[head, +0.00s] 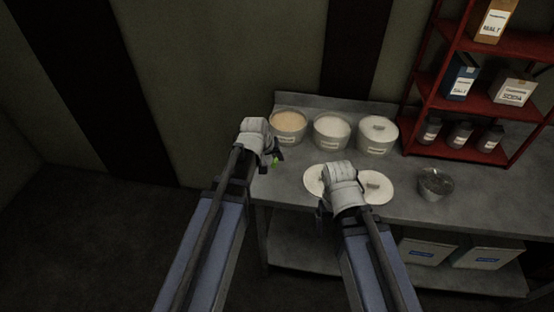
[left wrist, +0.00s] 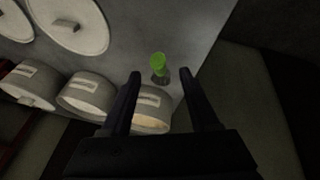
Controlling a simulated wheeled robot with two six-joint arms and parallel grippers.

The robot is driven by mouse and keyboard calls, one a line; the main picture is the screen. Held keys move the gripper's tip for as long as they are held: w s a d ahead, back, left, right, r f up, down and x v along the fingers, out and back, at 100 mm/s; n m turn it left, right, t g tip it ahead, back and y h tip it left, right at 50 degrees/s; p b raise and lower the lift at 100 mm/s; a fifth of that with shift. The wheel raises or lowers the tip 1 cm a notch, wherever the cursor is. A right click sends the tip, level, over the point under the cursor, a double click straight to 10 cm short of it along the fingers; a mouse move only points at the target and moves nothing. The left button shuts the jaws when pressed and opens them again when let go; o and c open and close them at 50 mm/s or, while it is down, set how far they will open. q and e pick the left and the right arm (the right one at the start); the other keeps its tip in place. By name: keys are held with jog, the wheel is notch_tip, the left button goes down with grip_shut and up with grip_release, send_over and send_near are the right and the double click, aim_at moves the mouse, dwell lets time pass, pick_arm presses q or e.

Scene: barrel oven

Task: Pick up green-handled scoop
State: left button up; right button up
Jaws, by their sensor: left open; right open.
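The green-handled scoop (left wrist: 158,66) stands on the grey table near its edge in the left wrist view, with its green handle toward the camera. In the head view only a bit of its green handle (head: 275,161) shows beside my left gripper (head: 272,153). My left gripper, also in the left wrist view (left wrist: 160,76), is open, with the scoop appearing between its fingertips; I cannot tell how far below them it is. My right gripper (head: 324,206) is over the table near two white lids; its fingers are mostly hidden by the wrist.
Three round bins, one with tan contents (head: 288,125), one with white contents (head: 331,131) and one lidded (head: 377,134), stand at the back of the table (head: 410,204). White lids (head: 377,190) lie in front. A dark bowl (head: 435,184) and a red shelf (head: 440,85) stand right.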

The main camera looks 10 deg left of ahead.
aim_at(274, 160)
pick_arm(q)
jog(key=shift+b+x, duration=2.3)
jog(key=shift+x, duration=0.35)
jog(key=shift+w+r, duration=0.1)
grip_shut()
